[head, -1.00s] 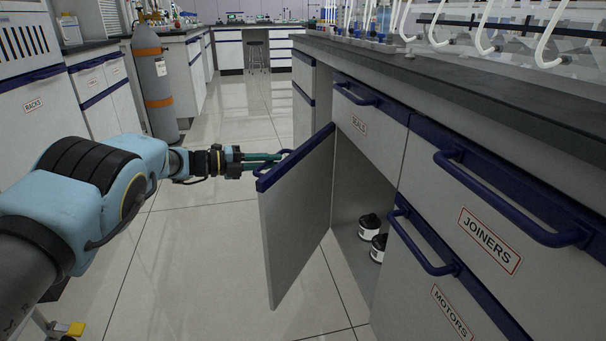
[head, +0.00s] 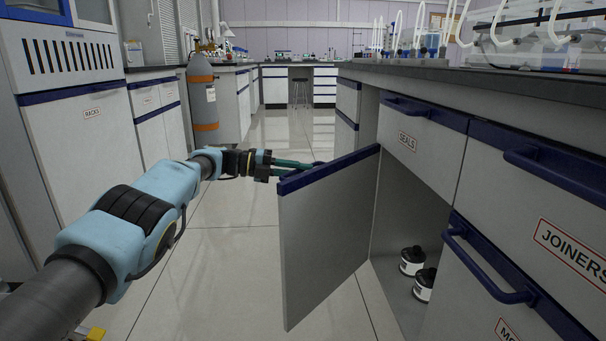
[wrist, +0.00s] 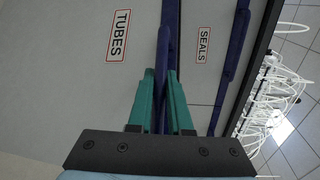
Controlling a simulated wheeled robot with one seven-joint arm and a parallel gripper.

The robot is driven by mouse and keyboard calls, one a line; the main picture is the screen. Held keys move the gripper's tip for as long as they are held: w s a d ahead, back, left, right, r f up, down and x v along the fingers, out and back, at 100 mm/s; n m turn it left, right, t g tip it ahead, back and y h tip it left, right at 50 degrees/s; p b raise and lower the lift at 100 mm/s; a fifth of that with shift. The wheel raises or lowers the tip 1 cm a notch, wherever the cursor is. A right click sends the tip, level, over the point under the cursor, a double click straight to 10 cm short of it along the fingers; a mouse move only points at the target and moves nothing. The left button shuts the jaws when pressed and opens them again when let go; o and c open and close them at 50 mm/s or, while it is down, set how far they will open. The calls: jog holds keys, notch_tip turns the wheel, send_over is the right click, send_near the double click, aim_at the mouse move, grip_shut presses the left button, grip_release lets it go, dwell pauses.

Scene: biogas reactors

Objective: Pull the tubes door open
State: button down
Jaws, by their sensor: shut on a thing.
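The tubes door (head: 325,235) is a light grey panel with a blue top edge, swung well out from the cabinet in the head view. Its TUBES label and front face (wrist: 85,75) show in the wrist view. Its blue handle (wrist: 165,55) runs between the green fingers of my gripper (wrist: 160,95), which is shut on it. In the head view my gripper (head: 295,164) reaches behind the door's top edge, so the fingertips and handle are mostly hidden. Inside the open cabinet stand two black-and-white containers (head: 412,261).
The SEALS drawer (head: 420,136) is above the opening, and the JOINERS drawer (head: 545,220) is to its right. A grey gas cylinder (head: 203,95) stands by the left counters. The tiled floor (head: 225,250) left of the door is clear.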

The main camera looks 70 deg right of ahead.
jog(key=shift+w+a+r, duration=0.1)
jog(key=c, duration=0.8)
grip_release()
jog(key=shift+c, duration=0.2)
jog(key=p+v, duration=0.2)
jog(key=v, duration=0.9)
